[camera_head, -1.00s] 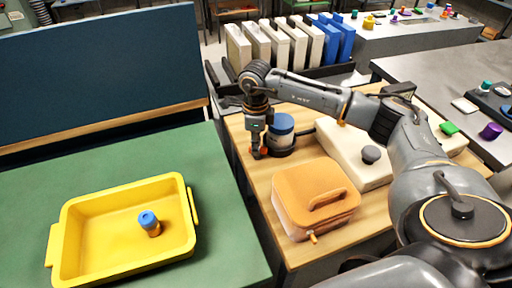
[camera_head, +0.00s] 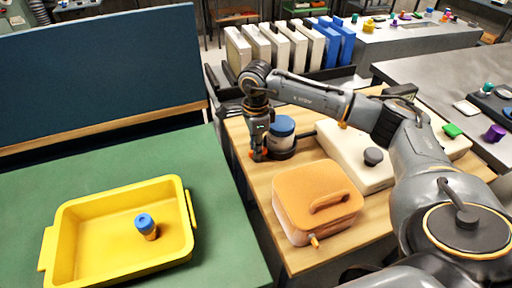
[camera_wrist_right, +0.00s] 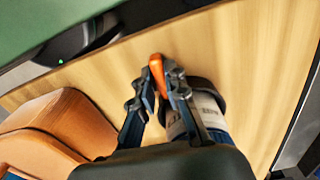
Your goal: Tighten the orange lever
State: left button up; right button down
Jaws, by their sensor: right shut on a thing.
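The orange lever (camera_wrist_right: 157,70) shows in the right wrist view between the fingertips of my right gripper (camera_wrist_right: 165,82). The gripper is shut on it. The lever sits beside a jar-like holder with a white body (camera_wrist_right: 207,108) and a blue lid (camera_head: 281,126), standing in a dark round base (camera_head: 283,153) on the wooden table. In the head view my right gripper (camera_head: 258,153) points down just left of this jar, and its fingers hide most of the lever. How the lever joins the base cannot be seen clearly. My left gripper is not in view.
An orange case (camera_head: 310,195) stands in front on the wooden table (camera_head: 262,185). A cream box with a dark knob (camera_head: 373,156) lies to the right. On the green table at left, a yellow tray (camera_head: 70,240) holds a small blue-capped bottle (camera_head: 146,226).

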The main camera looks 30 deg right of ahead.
jog(key=c, duration=1.6)
grip_release()
jog(key=shift+c, duration=0.2)
notch_tip(320, 180, up, 12)
jog(key=shift+r, duration=0.1)
